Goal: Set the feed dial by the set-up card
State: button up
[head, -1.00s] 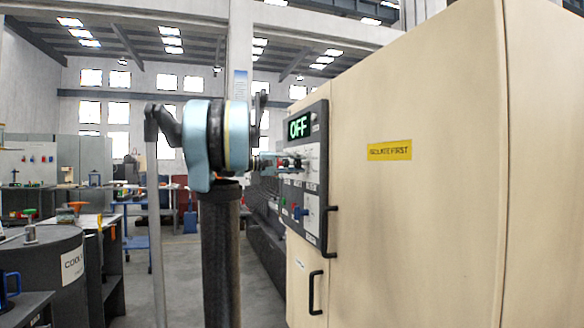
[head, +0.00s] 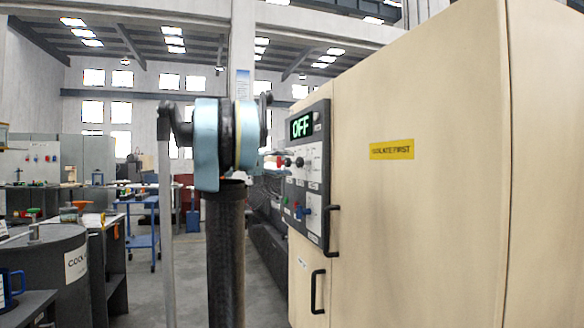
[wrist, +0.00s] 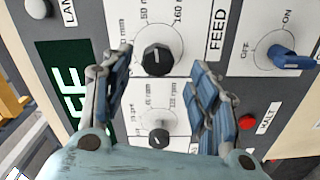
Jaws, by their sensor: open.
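The feed dial (wrist: 157,59) is a black knob on a white plate marked FEED, with mm markings around it. It lies between the fingertips of my gripper (wrist: 160,62), which is open with one finger on each side. I cannot tell whether a finger touches the knob, and its pointer is too small to read surely. A second black knob (wrist: 158,137), with rpm markings, lies below it in the wrist view. I cannot make out a set-up card.
A blue ON/OFF switch (wrist: 290,56) and a red HALT button (wrist: 247,122) are right of the fingers in the wrist view. Black handles (head: 332,230) stick out from the cabinet. A dark barrel (head: 45,270) stands at the left; some floor (head: 190,285) is clear.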

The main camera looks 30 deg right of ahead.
jog(key=v, duration=0.6)
jog(key=shift+a, duration=0.15)
jog(key=m, duration=0.7)
send_near(297, 163)
jog(key=x, duration=1.1)
dwell(0.5)
jog(key=shift+r, duration=0.1)
jog(key=c, duration=1.1)
